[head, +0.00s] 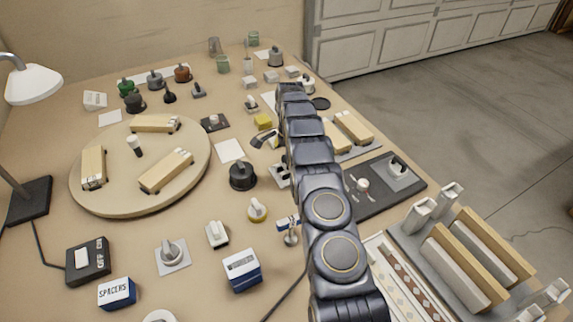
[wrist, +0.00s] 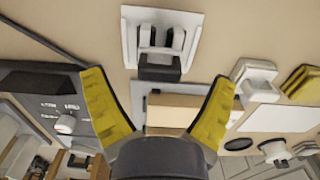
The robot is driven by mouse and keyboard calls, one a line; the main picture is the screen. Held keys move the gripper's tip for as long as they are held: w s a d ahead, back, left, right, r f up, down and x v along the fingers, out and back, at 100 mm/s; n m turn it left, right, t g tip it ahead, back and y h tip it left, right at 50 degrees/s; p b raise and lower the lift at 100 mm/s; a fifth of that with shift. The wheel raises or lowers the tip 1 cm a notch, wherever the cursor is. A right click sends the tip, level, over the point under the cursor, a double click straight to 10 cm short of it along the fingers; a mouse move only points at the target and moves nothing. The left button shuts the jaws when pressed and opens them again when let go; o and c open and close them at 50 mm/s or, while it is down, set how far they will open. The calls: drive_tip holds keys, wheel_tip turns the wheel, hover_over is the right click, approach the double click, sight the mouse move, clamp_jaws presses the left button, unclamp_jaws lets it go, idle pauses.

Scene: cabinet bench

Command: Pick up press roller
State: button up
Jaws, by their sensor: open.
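No object is clearly recognisable as the press roller. A small grey and black device on a white plate (wrist: 187,24) lies just beyond my fingertips in the wrist view; it may be the roller, but I cannot tell. In the head view a similar white plate (head: 279,181) is partly hidden by my arm. My gripper (wrist: 160,76) is open, with its yellow-padded fingers spread and nothing held. In the head view my gripper (head: 266,139) is over the middle of the bench, partly behind the arm. A pale wooden block (wrist: 180,101) shows between the fingers, lower down.
A round wooden board (head: 198,143) with wooden blocks is at left. A black knob (head: 242,176) stands left of my arm. A dark tray (head: 405,184) with small parts is at right. Small fixtures crowd the bench.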

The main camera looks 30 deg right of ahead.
sight(287, 159)
wheel_tip(287, 159, down, 3)
drive_tip(key=c, duration=1.2)
